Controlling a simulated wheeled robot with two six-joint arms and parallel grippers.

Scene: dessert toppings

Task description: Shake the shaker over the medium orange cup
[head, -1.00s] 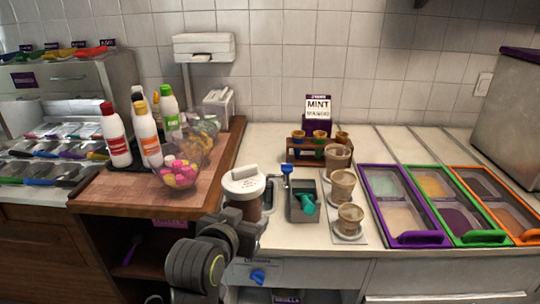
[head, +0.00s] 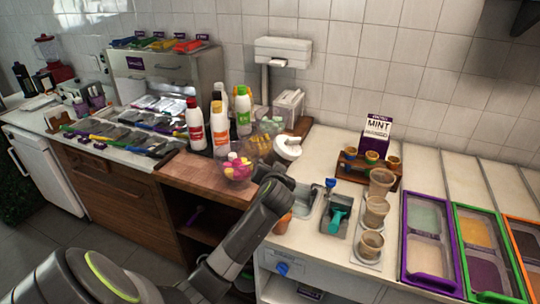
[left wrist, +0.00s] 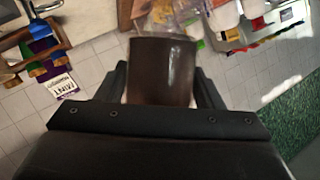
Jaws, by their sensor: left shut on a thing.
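My left gripper (head: 276,170) is shut on the shaker. The shaker's white lid (head: 288,147) shows beyond the gripper in the head view, above the counter. In the left wrist view, the brown shaker body (left wrist: 160,72) sits between the fingers. Three tan cups stand in a row on the right: a back cup (head: 382,181), a middle cup (head: 376,211) and a front cup (head: 371,244). An orange-brown item (head: 283,224), partly hidden by my left arm, is near the counter's front edge; I cannot tell whether it is the medium orange cup. My right gripper is out of view.
A grey holder with a teal scoop (head: 336,218) stands left of the cups. A small rack (head: 366,170) with coloured cups and a mint sign (head: 376,128) is behind. Purple-, green- and orange-framed bins lie right. Bottles (head: 219,128) and a candy bowl (head: 238,170) stand left.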

